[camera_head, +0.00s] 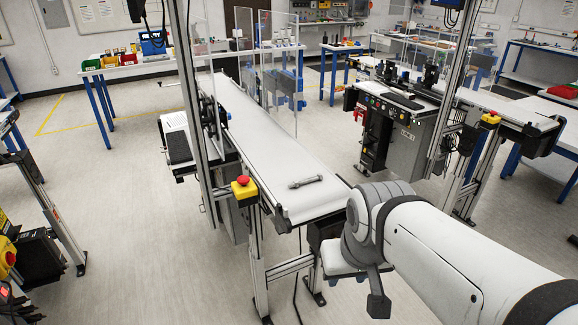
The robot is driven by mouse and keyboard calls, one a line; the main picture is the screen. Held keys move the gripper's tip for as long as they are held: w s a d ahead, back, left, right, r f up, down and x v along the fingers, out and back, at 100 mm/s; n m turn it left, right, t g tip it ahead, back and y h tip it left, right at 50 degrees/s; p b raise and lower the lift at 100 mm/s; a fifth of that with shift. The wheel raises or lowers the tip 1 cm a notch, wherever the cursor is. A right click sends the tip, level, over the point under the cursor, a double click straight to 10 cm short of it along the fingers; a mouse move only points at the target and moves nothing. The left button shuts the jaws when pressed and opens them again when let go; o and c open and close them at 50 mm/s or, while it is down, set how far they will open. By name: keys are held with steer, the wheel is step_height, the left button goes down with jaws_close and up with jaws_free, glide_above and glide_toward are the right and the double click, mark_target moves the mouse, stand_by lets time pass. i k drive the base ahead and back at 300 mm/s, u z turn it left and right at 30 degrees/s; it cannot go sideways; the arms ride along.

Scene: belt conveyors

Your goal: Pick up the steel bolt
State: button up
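The steel bolt (305,182) is a small grey rod with a wider end. It lies on its side on the white belt of the conveyor (262,148), close to the belt's near end. My arm reaches in from the lower right. The end of my arm hangs below and to the right of the belt's near end, apart from the bolt. Part of my gripper (378,303) shows as a dark piece under the wrist. Its fingers cannot be made out clearly, so I cannot tell whether it is open or shut.
A yellow box with a red emergency button (244,187) sits at the conveyor's left edge. Clear panels (278,80) and metal posts stand along the belt. A second conveyor station (400,115) stands to the right. The floor at the left is mostly open.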

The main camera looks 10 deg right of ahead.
mark_target(295, 184)
steer(key=z, duration=0.05)
steer(key=i, duration=1)
steer(key=u, duration=0.05)
